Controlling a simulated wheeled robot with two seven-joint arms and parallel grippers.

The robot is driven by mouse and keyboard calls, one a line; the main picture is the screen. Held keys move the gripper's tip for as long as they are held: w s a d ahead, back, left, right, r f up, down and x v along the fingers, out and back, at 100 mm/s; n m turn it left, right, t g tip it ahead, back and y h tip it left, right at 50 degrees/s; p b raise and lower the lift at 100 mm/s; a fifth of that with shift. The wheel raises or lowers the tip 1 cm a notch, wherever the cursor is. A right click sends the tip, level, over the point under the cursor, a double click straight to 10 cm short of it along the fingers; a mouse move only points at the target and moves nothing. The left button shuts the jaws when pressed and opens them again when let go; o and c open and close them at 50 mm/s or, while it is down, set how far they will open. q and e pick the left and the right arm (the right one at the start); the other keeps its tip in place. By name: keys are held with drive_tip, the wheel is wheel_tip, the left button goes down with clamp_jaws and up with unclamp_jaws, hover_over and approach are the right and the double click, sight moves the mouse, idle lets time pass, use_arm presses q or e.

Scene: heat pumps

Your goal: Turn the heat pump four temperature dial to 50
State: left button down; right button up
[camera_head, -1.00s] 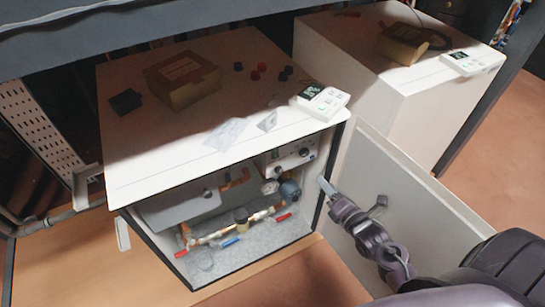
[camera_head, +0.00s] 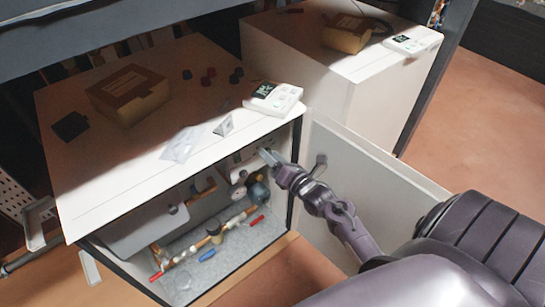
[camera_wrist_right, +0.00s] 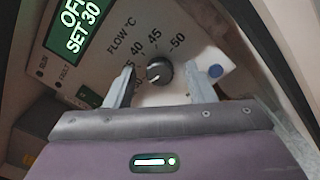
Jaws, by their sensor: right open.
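The heat pump (camera_head: 110,190) is a white cabinet with an open front and pipes inside. Its temperature dial (camera_wrist_right: 159,73) is a small black knob with a white pointer mark, under a "FLOW °C" scale with 35, 40, 45 and 50. The mark points to the lower left, away from 50. The display (camera_wrist_right: 80,30) reads "OFF" and "SET 30". My right gripper (camera_wrist_right: 165,78) is open, with its fingers on either side of the dial; contact cannot be told. In the head view my right gripper (camera_head: 268,157) reaches into the cabinet's upper right. My left gripper is not in view.
A blue button (camera_wrist_right: 216,70) is right of the dial. A second white unit (camera_head: 300,70) stands behind. A box (camera_head: 128,95) and a white controller (camera_head: 272,98) lie on top of the cabinet.

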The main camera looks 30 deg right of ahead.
drive_tip(key=c, duration=1)
drive_tip(key=shift+o, duration=0.2)
use_arm(q)
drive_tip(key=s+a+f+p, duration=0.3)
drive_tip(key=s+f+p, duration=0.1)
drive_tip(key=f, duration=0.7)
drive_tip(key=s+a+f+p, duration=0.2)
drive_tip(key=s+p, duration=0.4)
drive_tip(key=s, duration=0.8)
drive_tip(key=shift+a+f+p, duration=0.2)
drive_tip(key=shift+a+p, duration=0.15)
drive_tip(key=shift+p, duration=0.05)
use_arm(e)
drive_tip(key=shift+a+f+m, duration=0.1)
drive_tip(key=shift+m, duration=7.95)
drive_tip(key=shift+f+m, duration=0.1)
drive_tip(key=shift+m, duration=7.95)
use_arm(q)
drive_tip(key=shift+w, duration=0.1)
